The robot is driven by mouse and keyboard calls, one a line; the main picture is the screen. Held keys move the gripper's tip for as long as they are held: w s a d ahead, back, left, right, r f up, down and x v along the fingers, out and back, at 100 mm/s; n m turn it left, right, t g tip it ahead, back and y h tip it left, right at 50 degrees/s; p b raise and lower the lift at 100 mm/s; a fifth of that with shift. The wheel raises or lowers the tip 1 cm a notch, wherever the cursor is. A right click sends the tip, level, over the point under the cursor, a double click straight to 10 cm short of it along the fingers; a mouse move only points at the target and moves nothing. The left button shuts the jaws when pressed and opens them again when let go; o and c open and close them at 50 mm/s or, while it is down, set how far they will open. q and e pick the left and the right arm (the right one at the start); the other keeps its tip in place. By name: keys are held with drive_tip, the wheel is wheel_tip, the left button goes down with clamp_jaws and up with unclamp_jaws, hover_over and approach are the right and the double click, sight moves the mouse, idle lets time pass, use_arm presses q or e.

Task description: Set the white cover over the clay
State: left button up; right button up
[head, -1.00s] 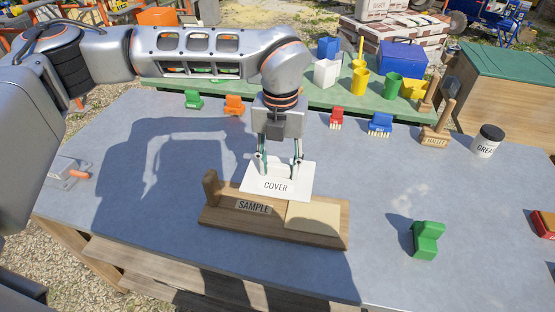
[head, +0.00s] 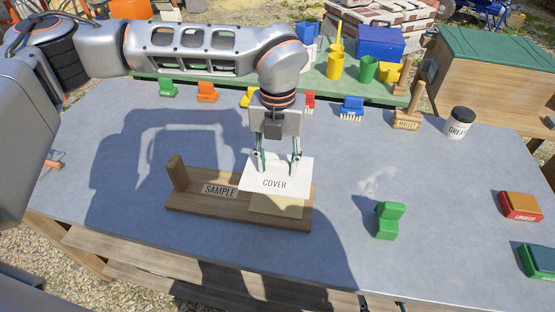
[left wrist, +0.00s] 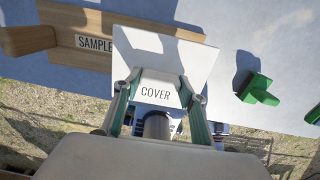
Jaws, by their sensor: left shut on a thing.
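My left gripper (head: 277,160) is shut on the white cover (head: 300,177), a flat plate labelled COVER. The cover also shows in the left wrist view (left wrist: 165,52), between the fingers of my left gripper (left wrist: 160,84). It is over the right part of the wooden board (head: 190,203) labelled SAMPLE. A tan slab, which looks like the clay (head: 278,208), lies on that part of the board; the cover hides its back, and its front edge shows. I cannot tell whether cover and clay touch. In the wrist view the cover hides the clay. My right gripper is not in view.
An upright wooden post (head: 178,172) stands at the board's left end. A green chair-shaped block (head: 390,220) stands right of the board. The grey tabletop (head: 340,245) around the board is largely clear.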

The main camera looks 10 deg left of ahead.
use_arm(q)
drive_tip(key=shift+f+b, duration=1.9)
drive_tip(key=shift+f, duration=2.25)
drive_tip(key=shift+f+b, duration=0.35)
drive_tip(key=shift+f, duration=0.25)
drive_tip(key=o, duration=2.3)
drive_tip(key=shift+o, duration=0.2)
drive_tip(key=shift+r, duration=0.1)
